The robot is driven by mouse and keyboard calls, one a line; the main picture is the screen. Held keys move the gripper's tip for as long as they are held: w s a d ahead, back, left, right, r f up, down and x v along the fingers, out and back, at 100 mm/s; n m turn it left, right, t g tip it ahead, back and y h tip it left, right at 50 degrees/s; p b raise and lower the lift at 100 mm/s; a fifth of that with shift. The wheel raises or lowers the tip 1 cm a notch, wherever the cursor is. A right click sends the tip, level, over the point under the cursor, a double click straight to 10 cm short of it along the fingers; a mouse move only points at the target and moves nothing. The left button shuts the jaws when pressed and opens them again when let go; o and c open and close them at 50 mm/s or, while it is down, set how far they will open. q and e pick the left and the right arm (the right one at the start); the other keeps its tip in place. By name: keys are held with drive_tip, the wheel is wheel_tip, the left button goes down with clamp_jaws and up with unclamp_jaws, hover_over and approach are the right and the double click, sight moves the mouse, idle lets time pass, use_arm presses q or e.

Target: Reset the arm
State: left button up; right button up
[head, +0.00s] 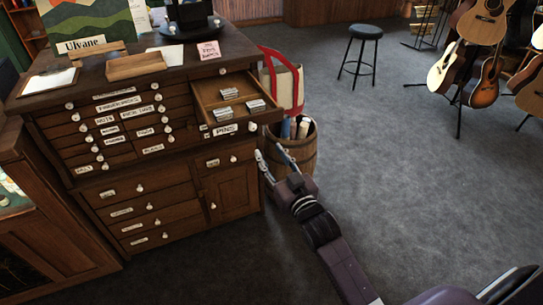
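My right gripper (264,167) is in the head view, just right of the wooden cabinet's front and below its open drawer. Its arm comes in from the bottom right. The pale fingers point up and to the left, and I see nothing clearly held in them. My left gripper is not in view.
The wooden cabinet (165,200) has its upper right drawer (252,92) pulled out, with several small packs inside. A barrel (294,152) with rolls and a red-trimmed bag (284,84) stand beside it. A stool (364,45) and guitars (480,80) are further back. Carpet on the right is clear.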

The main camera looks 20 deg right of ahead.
drive_tip(key=shift+s, duration=0.1)
idle(0.4)
drive_tip(key=s+f+g, duration=0.3)
drive_tip(key=s+f, duration=0.2)
drive_tip(key=f, duration=0.7)
drive_tip(key=s+a+f+g, duration=0.15)
drive_tip(key=s+f, duration=0.25)
drive_tip(key=f, duration=0.9)
drive_tip(key=s+f+g, duration=0.4)
drive_tip(key=s+f, duration=0.1)
drive_tip(key=f, duration=0.7)
drive_tip(key=s+f+n+g, duration=0.1)
drive_tip(key=s+f+g, duration=0.4)
drive_tip(key=s+f, duration=1.3)
drive_tip(key=s+d+f+g, duration=0.1)
drive_tip(key=s+f, duration=0.1)
drive_tip(key=s, duration=0.8)
drive_tip(key=s+d+f+n+g, duration=0.1)
drive_tip(key=s+f+g, duration=0.1)
drive_tip(key=s, duration=0.9)
drive_tip(key=shift+h, duration=0.3)
